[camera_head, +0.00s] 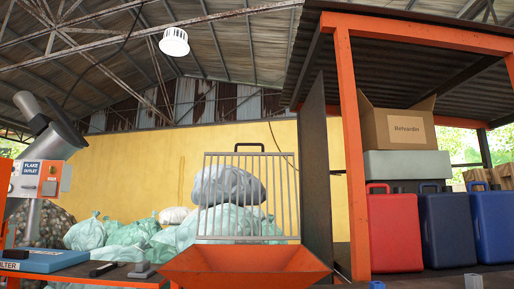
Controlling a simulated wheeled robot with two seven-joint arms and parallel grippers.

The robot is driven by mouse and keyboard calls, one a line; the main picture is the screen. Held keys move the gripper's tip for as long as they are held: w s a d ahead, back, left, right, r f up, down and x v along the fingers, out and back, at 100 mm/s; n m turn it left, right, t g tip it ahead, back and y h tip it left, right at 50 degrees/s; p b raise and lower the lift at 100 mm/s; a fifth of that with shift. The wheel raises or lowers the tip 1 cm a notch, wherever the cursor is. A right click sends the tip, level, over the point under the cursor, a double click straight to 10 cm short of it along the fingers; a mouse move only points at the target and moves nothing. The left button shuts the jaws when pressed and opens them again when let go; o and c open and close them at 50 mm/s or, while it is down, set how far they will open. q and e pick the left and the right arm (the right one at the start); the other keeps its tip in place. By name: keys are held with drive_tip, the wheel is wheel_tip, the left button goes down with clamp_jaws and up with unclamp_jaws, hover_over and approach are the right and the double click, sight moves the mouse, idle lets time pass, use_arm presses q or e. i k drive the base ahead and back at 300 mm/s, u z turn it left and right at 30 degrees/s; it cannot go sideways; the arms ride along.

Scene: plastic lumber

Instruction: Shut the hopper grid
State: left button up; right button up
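The hopper grid (247,196) is a panel of thin grey vertical bars in a frame. It stands upright at the back edge of the orange hopper (245,265), so the grid is open. A black handle (249,146) sits on the grid's top edge. The hopper is a wide orange funnel at the bottom centre, and its lower part is cut off by the picture edge. Neither of my grippers can be made out in the head view.
A dark panel (316,165) and an orange post (352,150) stand right of the grid. Red (395,230) and blue cases stand further right. A "FLAKE OUTLET" machine (39,179) stands left. An orange bench holds a blue item (45,261). Bags (120,232) lie behind.

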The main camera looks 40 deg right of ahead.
sight(237, 239)
drive_tip(key=k, duration=1)
drive_tip(key=z, duration=0.75)
drive_tip(key=i, duration=1.5)
drive_tip(key=u, duration=0.8)
